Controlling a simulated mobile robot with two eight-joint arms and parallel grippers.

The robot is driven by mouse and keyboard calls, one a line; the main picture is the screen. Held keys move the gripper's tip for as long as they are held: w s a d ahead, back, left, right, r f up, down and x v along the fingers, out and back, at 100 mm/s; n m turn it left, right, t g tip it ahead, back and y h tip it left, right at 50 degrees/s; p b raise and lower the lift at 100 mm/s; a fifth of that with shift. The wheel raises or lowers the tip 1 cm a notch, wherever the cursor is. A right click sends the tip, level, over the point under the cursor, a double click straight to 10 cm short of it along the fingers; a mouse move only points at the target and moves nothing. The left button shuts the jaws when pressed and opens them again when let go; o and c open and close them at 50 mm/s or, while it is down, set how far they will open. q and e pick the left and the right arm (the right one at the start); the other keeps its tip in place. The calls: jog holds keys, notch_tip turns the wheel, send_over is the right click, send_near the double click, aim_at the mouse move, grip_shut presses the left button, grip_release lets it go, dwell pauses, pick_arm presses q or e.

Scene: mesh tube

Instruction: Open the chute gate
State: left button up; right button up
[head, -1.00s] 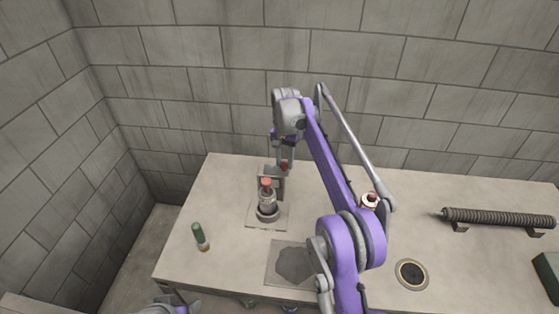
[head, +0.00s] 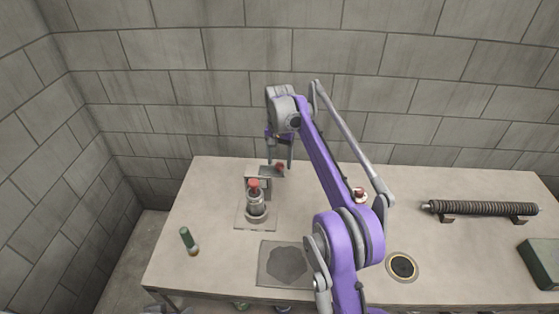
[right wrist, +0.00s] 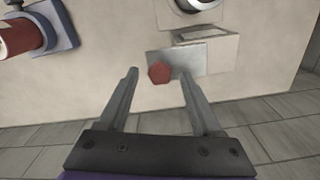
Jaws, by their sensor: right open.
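The chute gate appears to be a flat metal plate (head: 268,174) with a red knob (head: 280,167), at the back of a small stand. The plate (right wrist: 195,62) and knob (right wrist: 159,72) also show in the right wrist view. My right gripper (head: 279,164) is open and points down at the knob from above. In the right wrist view the knob lies between the lines of the two fingers (right wrist: 158,72), a little nearer the left one, with gaps on both sides. I cannot tell the height left between fingertips and knob. My left gripper is not in view.
A clear, red-topped cylinder (head: 255,200) stands in front of the plate. A green tube (head: 188,241) is at the left. A red-and-white object (head: 360,195) sits behind my right arm. A dark coil (head: 480,208) and green box (head: 541,262) are at the right.

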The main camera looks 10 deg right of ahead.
aim_at(280, 165)
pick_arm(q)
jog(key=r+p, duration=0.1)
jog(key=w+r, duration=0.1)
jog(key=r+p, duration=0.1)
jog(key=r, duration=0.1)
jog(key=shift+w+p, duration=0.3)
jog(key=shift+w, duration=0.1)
pick_arm(e)
notch_tip(280, 165, up, 10)
jog(key=shift+r, duration=0.15)
jog(key=shift+r, duration=0.1)
jog(key=s+d+r+n+t, duration=0.2)
jog(key=s+r+n+t, duration=0.1)
jog(key=s, duration=1.3)
jog(key=s+f+n+t, duration=0.1)
jog(key=s+f, duration=0.6)
jog(key=s, duration=0.3)
jog(key=s+d+f+n+t, duration=0.1)
jog(key=s+f+n, duration=0.1)
jog(key=s+f, duration=0.5)
jog(key=s, duration=0.4)
jog(key=shift+s+t, duration=0.25)
jog(key=shift+t, duration=0.15)
